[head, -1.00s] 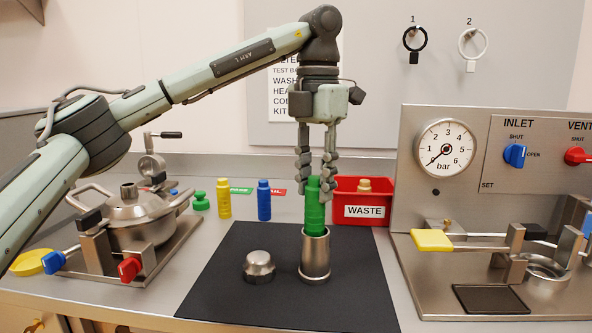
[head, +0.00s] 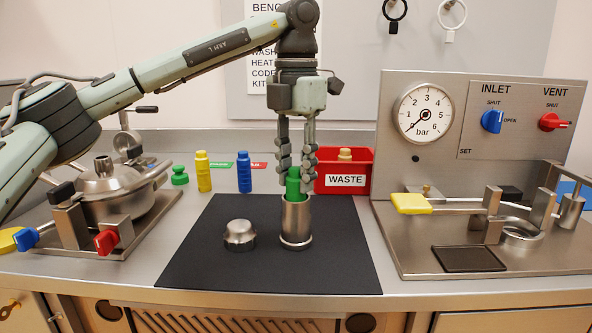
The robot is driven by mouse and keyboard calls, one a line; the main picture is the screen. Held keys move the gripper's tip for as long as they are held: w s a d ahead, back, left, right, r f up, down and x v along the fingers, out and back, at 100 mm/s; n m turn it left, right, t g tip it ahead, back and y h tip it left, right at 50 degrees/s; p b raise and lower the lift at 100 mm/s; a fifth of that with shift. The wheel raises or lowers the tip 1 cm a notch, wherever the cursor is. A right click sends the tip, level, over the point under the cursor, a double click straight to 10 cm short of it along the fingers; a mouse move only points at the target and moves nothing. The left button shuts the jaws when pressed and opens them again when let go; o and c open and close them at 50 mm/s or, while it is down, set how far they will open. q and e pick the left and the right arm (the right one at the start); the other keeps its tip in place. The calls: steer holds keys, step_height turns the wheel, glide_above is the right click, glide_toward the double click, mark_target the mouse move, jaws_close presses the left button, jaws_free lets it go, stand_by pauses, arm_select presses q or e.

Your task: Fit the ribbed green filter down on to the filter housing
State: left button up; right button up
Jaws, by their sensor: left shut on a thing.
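The ribbed green filter (head: 293,186) stands upright, with its lower part down inside the open top of the steel cylindrical filter housing (head: 296,226). Only its upper part shows above the rim. The housing stands upright on the black mat (head: 215,268). My left gripper (head: 296,172) points straight down and is shut on the upper part of the filter, with its fingertips a little above the housing rim. How deep the filter reaches is hidden by the housing wall. My right gripper is not in view.
A steel cap (head: 240,235) sits on the mat left of the housing. A red waste bin (head: 343,180) stands behind. Blue (head: 244,174) and yellow (head: 204,174) bottles stand at the back. A gauge panel (head: 480,130) is on the right, a lidded steel vessel (head: 115,190) on the left.

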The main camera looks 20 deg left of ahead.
mark_target(296, 196)
arm_select(q)
steer(key=shift+f, duration=0.2)
stand_by(0.8)
steer(key=shift+f+b, duration=0.35)
steer(key=shift+f, duration=0.45)
steer(key=shift+f, duration=0.1)
steer(key=shift+f, duration=0.45)
steer(key=o, duration=1.2)
